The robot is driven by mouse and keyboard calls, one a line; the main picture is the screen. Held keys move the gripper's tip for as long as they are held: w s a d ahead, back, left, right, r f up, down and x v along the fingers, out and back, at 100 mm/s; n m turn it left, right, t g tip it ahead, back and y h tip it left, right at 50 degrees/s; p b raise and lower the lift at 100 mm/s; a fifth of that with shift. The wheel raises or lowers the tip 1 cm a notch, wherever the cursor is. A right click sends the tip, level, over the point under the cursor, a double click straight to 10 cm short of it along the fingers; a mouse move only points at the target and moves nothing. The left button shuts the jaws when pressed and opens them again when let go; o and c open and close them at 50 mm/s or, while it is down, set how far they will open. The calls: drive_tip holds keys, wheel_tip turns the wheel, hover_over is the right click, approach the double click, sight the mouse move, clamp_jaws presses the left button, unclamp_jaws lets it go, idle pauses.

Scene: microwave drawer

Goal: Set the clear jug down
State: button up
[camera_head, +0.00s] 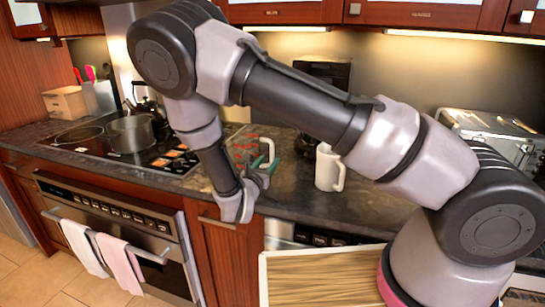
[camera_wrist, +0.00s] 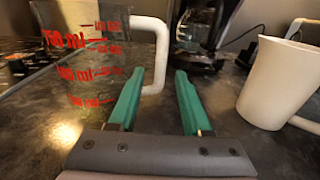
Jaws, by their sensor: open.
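The clear jug (camera_wrist: 75,65) has red volume markings and a white handle (camera_wrist: 158,55). It appears upright on the dark countertop (camera_wrist: 225,150) at the left of the wrist view. In the head view the jug (camera_head: 246,149) is beside my gripper, partly hidden by it. My gripper (camera_wrist: 155,85) is open, its two green fingers apart with nothing clamped. In the wrist view the handle's lower part shows between the fingertips; I cannot tell whether it is between them or just beyond. My gripper (camera_head: 265,168) is low over the counter in the head view.
A white mug-like pitcher (camera_wrist: 278,82) stands right of my gripper, and also in the head view (camera_head: 328,168). A dark coffee maker (camera_wrist: 205,25) stands behind. A stovetop with a pot (camera_head: 131,134) is at the left.

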drive_tip(key=v, duration=0.4)
drive_tip(key=shift+s+a, duration=0.1)
drive_tip(key=shift+s, duration=0.25)
drive_tip(key=s+d+r+m+g+h, duration=0.1)
drive_tip(key=s+d+r+m+g, duration=0.2)
drive_tip(key=d+r+m+g, duration=0.55)
drive_tip(key=s+d+r+m+g+h, duration=0.2)
drive_tip(key=d+r+m+g, duration=0.35)
drive_tip(key=d+m, duration=0.6)
drive_tip(key=s+d+r+m+t+y, duration=0.1)
drive_tip(key=s+r+m+t+y, duration=0.1)
drive_tip(key=s+r+m+y, duration=0.4)
drive_tip(key=s+d+r+m+t+y, duration=0.2)
drive_tip(key=s+r+m+y, duration=0.3)
drive_tip(key=r+m, duration=0.4)
wheel_tip(320, 180, up, 4)
drive_tip(key=shift+s+r+m+t+y, duration=0.1)
drive_tip(key=shift+s+m+t+y, duration=0.25)
drive_tip(key=shift+s, duration=0.55)
